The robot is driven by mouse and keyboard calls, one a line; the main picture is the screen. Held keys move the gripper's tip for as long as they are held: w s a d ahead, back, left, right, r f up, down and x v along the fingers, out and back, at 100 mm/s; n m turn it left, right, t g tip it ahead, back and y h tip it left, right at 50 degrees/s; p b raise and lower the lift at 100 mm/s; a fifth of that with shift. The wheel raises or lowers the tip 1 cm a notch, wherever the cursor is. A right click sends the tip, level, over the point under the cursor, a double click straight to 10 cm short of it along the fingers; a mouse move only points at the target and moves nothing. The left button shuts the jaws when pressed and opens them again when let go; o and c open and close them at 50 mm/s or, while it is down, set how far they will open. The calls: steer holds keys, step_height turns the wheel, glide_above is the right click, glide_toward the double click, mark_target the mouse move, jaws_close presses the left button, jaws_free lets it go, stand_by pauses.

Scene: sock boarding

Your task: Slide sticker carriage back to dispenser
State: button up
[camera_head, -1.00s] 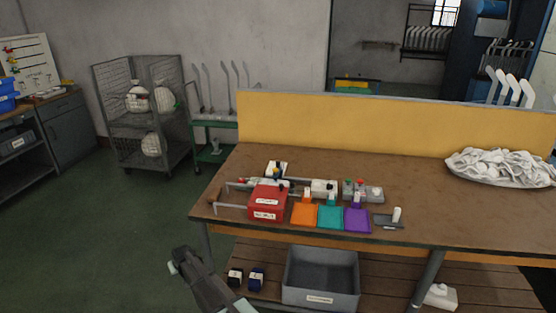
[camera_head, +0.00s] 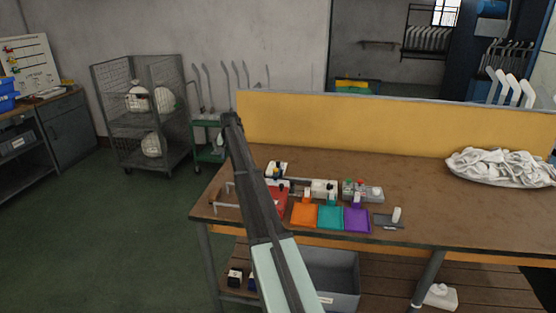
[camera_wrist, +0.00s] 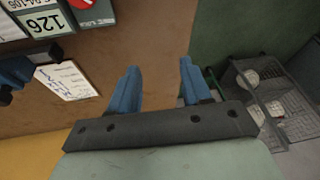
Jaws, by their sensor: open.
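In the head view a red box (camera_head: 281,203) with white labels stands at the left end of the brown workbench, now mostly hidden behind my arm. A small white block (camera_head: 324,188) sits just right of it, behind the coloured trays. I cannot tell for sure which of these is the sticker carriage and which the dispenser. In the wrist view my gripper (camera_wrist: 158,70) is open and empty above the bench's left edge, with blue fingers apart. A "126" display (camera_wrist: 43,24) and a white card (camera_wrist: 68,81) lie to its left, apart from the fingers.
Orange (camera_head: 304,214), teal (camera_head: 331,216) and purple (camera_head: 357,219) trays line the bench front. A yellow panel (camera_head: 400,125) closes the back. White socks (camera_head: 500,166) lie at the right; the bench between is clear. A wire cage (camera_head: 140,110) stands off to the left.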

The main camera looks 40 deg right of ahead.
mark_target(278, 162)
steer(key=s+d+r+m+g+y, duration=0.1)
steer(key=s+d+r+m+g, duration=0.1)
steer(key=s+d+r, duration=0.55)
steer(key=s+d+r+m+g, duration=0.2)
steer(key=s+d+r, duration=0.25)
steer(key=d, duration=0.55)
steer(key=f, duration=1.3)
steer(key=shift+s+f, duration=0.4)
jaws_close()
